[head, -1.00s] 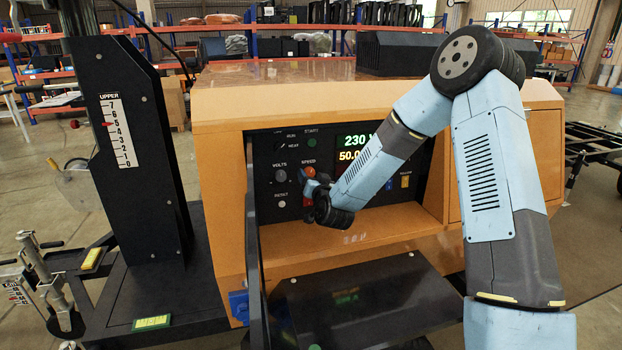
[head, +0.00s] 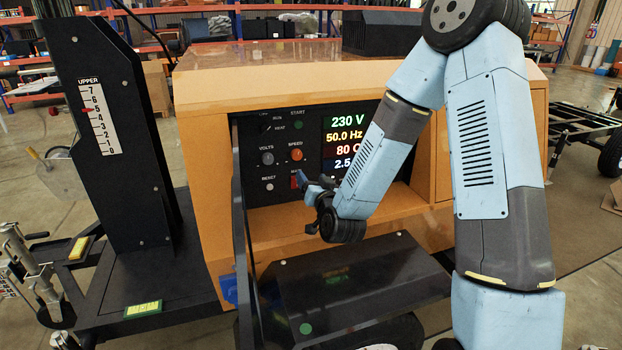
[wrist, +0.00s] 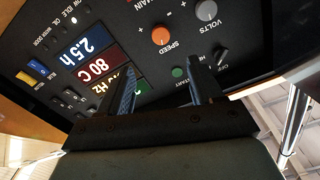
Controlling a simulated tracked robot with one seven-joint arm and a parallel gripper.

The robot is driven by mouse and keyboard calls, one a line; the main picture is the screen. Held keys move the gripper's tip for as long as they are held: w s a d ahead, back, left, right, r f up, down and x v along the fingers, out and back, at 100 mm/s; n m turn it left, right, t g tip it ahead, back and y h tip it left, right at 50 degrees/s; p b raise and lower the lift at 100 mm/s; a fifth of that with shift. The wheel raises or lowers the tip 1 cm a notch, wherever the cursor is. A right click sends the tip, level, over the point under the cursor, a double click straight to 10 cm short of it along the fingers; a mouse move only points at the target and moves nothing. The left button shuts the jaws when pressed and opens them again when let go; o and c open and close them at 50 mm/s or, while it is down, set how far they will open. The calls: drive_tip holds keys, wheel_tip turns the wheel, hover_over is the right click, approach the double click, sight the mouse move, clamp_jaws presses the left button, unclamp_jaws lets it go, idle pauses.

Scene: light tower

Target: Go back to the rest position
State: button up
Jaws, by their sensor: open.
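My gripper (head: 313,182) is open and empty in front of the generator's black control panel (head: 256,160). It hangs at the lower middle of the panel, near a red switch (head: 295,182). In the wrist view my gripper's two fingers (wrist: 163,90) stand apart with nothing between them. The panel fills that view upside down, with the orange speed knob (wrist: 161,35) beyond the fingers and the grey volts knob (wrist: 206,10) beside it. In the head view the lit display (head: 344,141) reads 230 V and 50.0 Hz, and my arm partly covers its lower right.
The panel sits recessed in the orange generator housing (head: 208,140), with an open door (head: 240,200) seen edge-on at left. A black sloped cover (head: 350,285) lies below my gripper. The black mast (head: 115,120) with its scale stands at left.

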drive_tip(key=s+d+r+n+g+h, duration=0.35)
drive_tip(key=s+d+r+g, duration=0.35)
drive_tip(key=s+d+r, duration=0.4)
drive_tip(key=s+d+r+m+g, duration=0.1)
drive_tip(key=s+d+r, duration=0.3)
drive_tip(key=s, duration=0.6)
drive_tip(key=s+d+r+m+g+h, duration=0.1)
drive_tip(key=s+d, duration=0.4)
drive_tip(key=s, duration=0.6)
wheel_tip(320, 180, up, 3)
drive_tip(key=m+g, duration=0.1)
drive_tip(key=g, duration=0.1)
drive_tip(key=shift+s+g, duration=0.15)
drive_tip(key=shift+g, duration=0.25)
drive_tip(key=shift+f+h, duration=0.1)
drive_tip(key=shift+h, duration=0.15)
